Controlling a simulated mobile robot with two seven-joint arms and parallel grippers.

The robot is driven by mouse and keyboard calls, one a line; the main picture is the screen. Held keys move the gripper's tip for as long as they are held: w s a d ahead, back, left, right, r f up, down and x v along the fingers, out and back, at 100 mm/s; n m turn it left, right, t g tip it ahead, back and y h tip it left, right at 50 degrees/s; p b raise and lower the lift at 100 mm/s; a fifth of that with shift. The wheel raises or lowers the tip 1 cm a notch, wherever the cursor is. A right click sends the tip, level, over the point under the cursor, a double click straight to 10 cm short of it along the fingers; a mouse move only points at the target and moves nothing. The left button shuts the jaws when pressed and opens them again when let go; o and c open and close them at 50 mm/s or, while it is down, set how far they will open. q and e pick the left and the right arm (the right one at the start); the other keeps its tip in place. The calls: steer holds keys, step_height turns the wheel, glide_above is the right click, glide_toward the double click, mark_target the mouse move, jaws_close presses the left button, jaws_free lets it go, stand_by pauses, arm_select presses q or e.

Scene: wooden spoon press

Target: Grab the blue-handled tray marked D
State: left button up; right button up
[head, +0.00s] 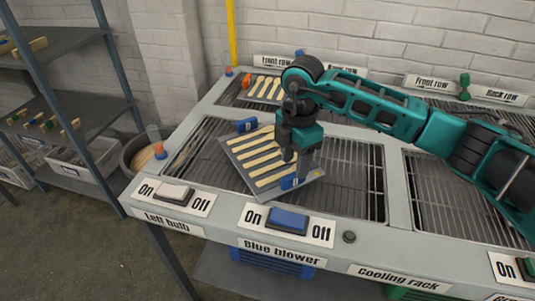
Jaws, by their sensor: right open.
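A grey metal tray (239,149) with several pale wooden sticks or spoon blanks lies tilted across the left grate of the bench. It has a blue handle (246,126) at its back edge and another blue handle (291,183) at its front edge. A letter D cannot be read on it. My right gripper (297,168) is open, pointing down at the tray's front right end, just above or around the front blue handle. Contact cannot be told, and the gripper hides part of the tray. My left gripper is not in view.
Another tray (249,101) with an orange handle lies on the back grate. A blue switch (289,221) and a white switch (174,192) sit along the front edge. The grate (355,180) right of the tray is bare. Shelves (70,40) stand at left.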

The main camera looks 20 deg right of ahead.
mark_target(294, 174)
step_height(294, 174, down, 4)
steer(key=shift+f, duration=0.15)
steer(key=shift+c, duration=0.4)
jaws_close()
